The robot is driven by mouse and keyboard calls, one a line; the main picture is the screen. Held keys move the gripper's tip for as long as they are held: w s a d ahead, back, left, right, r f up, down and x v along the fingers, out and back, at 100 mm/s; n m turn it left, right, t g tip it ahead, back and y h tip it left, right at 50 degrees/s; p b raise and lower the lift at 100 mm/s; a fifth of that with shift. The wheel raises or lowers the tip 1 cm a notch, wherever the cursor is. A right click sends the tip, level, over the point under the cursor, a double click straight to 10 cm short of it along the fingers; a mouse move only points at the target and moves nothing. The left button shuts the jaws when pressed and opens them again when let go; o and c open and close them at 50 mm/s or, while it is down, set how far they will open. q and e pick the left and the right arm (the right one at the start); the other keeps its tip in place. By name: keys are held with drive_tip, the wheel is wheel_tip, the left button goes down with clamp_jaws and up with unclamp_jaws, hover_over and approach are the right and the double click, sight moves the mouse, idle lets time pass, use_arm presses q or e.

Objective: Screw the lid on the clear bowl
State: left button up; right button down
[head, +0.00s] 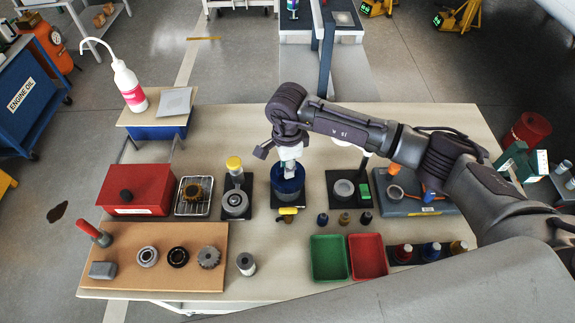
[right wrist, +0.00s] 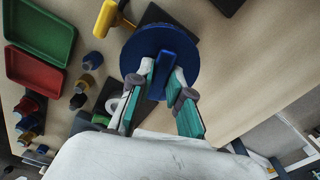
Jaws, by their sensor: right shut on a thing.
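The round blue lid (right wrist: 136,58) has a raised bar grip (right wrist: 165,72) across its top. In the right wrist view the fingers of my right gripper (right wrist: 163,90) stand on both sides of this bar and are shut on it. In the head view my right gripper (head: 290,168) points down onto the blue lid (head: 287,185) over a black plate (head: 276,202) near the table's middle. The clear bowl cannot be made out apart from the lid, which covers that spot. I cannot tell whether the lid is seated. My left gripper is not in view.
A yellow-handled part (head: 288,211) is just in front of the lid. A capped jar (head: 235,200) stands left and a grey ring (head: 344,188) right. Green (head: 327,259) and red (head: 368,257) trays lie in front.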

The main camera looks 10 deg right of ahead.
drive_tip(key=shift+f+b, duration=0.25)
drive_tip(key=shift+b, duration=0.1)
idle(0.5)
drive_tip(key=c, duration=1)
unclamp_jaws()
clamp_jaws()
